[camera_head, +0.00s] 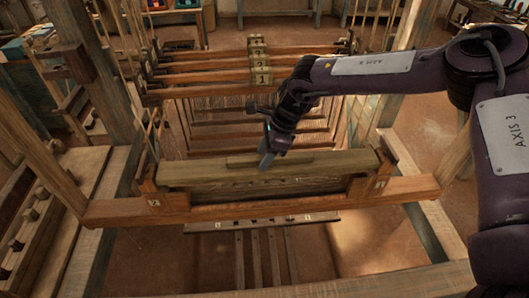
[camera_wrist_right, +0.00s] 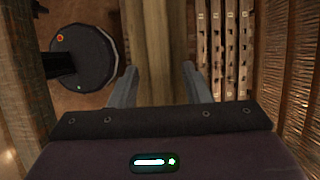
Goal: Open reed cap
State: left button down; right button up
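The reed cap (camera_head: 330,165) is a pale wooden beam with a low raised grip (camera_head: 240,161) on top. It lies level along the top of the reed frame, between two reddish end posts. My right gripper (camera_head: 268,160) points down at the middle of the cap, its visible finger at the grip's front side. In the right wrist view, its two fingers (camera_wrist_right: 159,76) are wide apart, with the wooden cap (camera_wrist_right: 157,35) running lengthwise between and beneath them. Whether either finger touches the wood is unclear. My left gripper is out of view.
A reddish beam (camera_head: 250,213) runs below the cap, with a tag-marked bracket (camera_head: 155,200) at its left end. Numbered heddle bars (camera_head: 205,77) stand behind. Tall loom posts flank the left. A bench with knobs (camera_head: 40,215) is at far left.

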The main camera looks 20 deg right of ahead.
grip_shut()
jog(key=shift+w+d+r+m+g+y, duration=0.1)
jog(key=shift+w+r+m+g+y, duration=0.1)
jog(key=shift+w+g, duration=0.45)
jog(key=shift+w+d+r+m+g+y, duration=0.1)
jog(key=shift+w+m+g, duration=0.15)
jog(key=shift+g, duration=0.7)
jog(key=shift+w+d+r+g, duration=0.1)
jog(key=shift+w+r+g, duration=0.15)
jog(key=shift+w+g, duration=0.15)
